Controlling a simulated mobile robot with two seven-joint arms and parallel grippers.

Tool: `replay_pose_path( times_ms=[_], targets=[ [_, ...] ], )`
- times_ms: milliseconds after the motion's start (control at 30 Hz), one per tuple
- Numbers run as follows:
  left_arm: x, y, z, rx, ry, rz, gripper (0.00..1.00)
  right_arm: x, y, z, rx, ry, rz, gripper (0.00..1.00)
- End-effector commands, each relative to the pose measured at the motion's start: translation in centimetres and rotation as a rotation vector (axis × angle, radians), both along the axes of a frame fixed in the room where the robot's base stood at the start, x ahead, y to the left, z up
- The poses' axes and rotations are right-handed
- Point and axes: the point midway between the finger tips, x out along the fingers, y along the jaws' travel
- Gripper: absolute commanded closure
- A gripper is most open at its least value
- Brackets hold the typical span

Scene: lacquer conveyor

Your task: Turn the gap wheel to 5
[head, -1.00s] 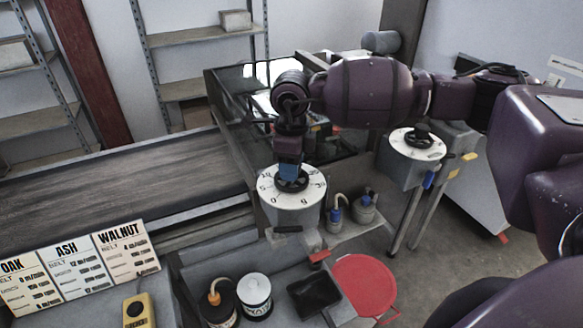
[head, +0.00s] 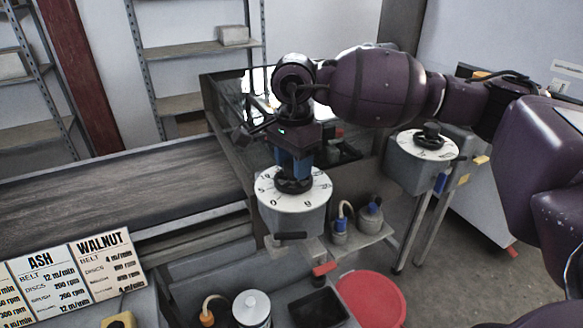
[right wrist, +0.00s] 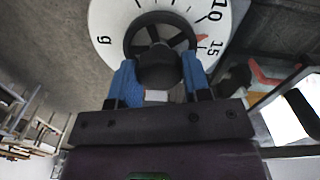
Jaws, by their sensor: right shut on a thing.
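A white numbered dial (head: 313,197) with a black handwheel (head: 293,185) sits on a grey post beside the conveyor in the head view. My right gripper (head: 293,172) is above it, with its blue fingers down at the wheel. In the right wrist view the gripper (right wrist: 158,80) is shut on the dark hub of the handwheel (right wrist: 184,40). The dial (right wrist: 112,22) there shows 10, 15 and another numeral around the wheel, and a red pointer mark near 15. A second dial with a black knob (head: 430,132) stands to the right. My left gripper is not in view.
The conveyor belt (head: 100,195) runs along the left. Setting cards (head: 100,265) for ash and walnut stand at the lower left. Two small containers (head: 343,225) sit on a shelf right of the dial. A red round lid (head: 372,298) and a white can (head: 251,308) are in front.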

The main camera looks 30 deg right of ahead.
Motion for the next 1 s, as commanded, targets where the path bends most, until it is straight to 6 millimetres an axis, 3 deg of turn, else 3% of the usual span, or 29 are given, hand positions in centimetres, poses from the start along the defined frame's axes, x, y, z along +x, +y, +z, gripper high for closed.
replay_pose_path(
  times_ms=[100, 400, 1000],
  targets=[
    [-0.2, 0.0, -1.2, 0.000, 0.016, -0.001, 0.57, 0.1, 0.0, -0.4, 0.002, 0.002, 0.110, 0.80],
    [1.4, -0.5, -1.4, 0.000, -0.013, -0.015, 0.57, 0.1, 0.0, -0.5, 0.002, 0.004, 0.395, 0.80],
    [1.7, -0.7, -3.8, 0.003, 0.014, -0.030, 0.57, 0.1, 0.0, -0.2, 0.002, 0.001, 0.875, 0.80]
  ],
)
